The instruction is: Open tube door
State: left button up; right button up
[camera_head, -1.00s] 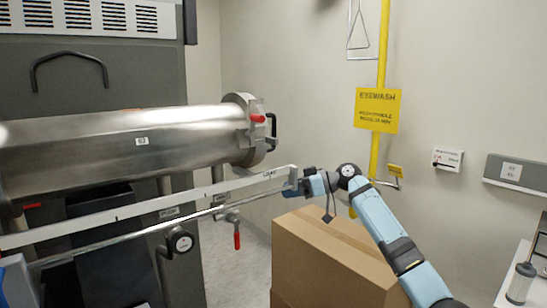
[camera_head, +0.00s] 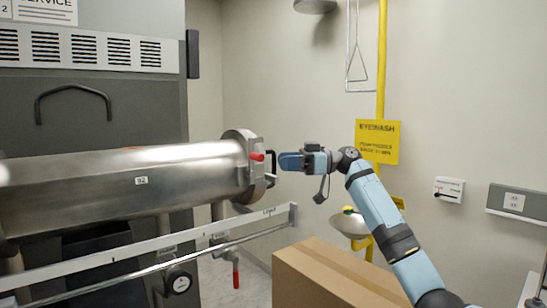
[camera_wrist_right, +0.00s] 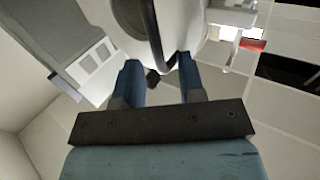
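The steel tube (camera_head: 120,177) marked 92 lies horizontally at the left in the head view. Its round door end (camera_head: 239,165) has a black handle (camera_head: 271,165) and a red-tipped clamp (camera_head: 257,156). My right gripper (camera_head: 281,161) is just right of the handle, at about its height. In the right wrist view, the two blue fingers (camera_wrist_right: 158,76) are apart, with the pale round door (camera_wrist_right: 120,12) and a dark curved handle (camera_wrist_right: 150,35) just beyond them. I cannot tell whether they touch the handle. My left gripper is out of view.
A rail (camera_head: 150,247) runs below the tube, with a red-handled valve (camera_head: 236,275). A cardboard box (camera_head: 335,279) stands below my right arm. An eyewash bowl (camera_head: 350,226) and yellow pipe (camera_head: 382,60) are behind it.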

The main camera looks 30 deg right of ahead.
aim_at(274, 162)
jog(key=shift+p+x, duration=0.35)
jog(key=shift+x, duration=1.45)
grip_shut()
jog(key=shift+d, duration=0.1)
